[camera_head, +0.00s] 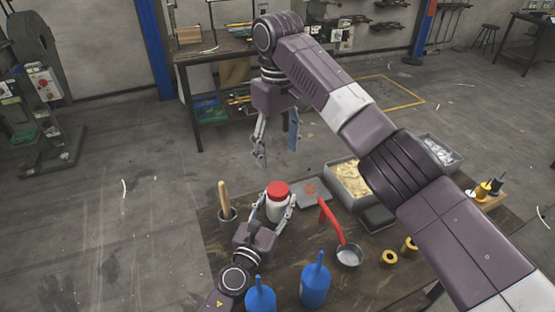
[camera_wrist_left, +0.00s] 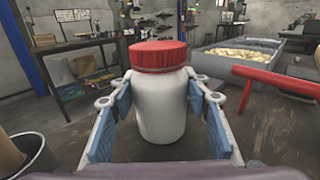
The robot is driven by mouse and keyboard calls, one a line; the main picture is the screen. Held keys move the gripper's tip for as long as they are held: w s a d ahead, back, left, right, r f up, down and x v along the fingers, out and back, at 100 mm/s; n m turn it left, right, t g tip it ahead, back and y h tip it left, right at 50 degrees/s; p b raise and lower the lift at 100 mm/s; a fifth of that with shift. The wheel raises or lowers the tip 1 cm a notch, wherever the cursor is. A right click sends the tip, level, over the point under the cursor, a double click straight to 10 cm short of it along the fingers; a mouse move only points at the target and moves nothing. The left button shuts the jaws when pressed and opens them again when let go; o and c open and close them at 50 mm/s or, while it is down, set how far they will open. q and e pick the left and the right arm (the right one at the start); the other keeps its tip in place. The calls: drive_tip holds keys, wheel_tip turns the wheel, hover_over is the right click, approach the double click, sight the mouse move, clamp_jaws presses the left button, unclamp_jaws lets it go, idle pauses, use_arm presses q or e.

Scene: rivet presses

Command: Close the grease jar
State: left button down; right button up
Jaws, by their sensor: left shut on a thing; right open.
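The grease jar (camera_head: 276,208) is a white jar standing upright on the wooden table, and it fills the middle of the left wrist view (camera_wrist_left: 163,112). Its red lid (camera_head: 277,189) sits on top of the jar and looks level in the left wrist view (camera_wrist_left: 159,56). Whether it is screwed tight cannot be told. My left gripper (camera_head: 273,212) is shut on the jar's body, with blue pads on both sides of it (camera_wrist_left: 162,115). My right gripper (camera_head: 276,148) is open and empty, hanging above and behind the jar, its fingers pointing down.
A grey cup with a wooden handle (camera_head: 228,213) stands left of the jar. Blue bottles (camera_head: 315,282) stand in front. A grey bin (camera_head: 348,184) and a flat grey tray (camera_head: 313,194) are behind right.

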sight(273, 209)
use_arm(q)
drive_tip(key=c, duration=1)
unclamp_jaws()
drive_tip(key=shift+v, duration=3.7)
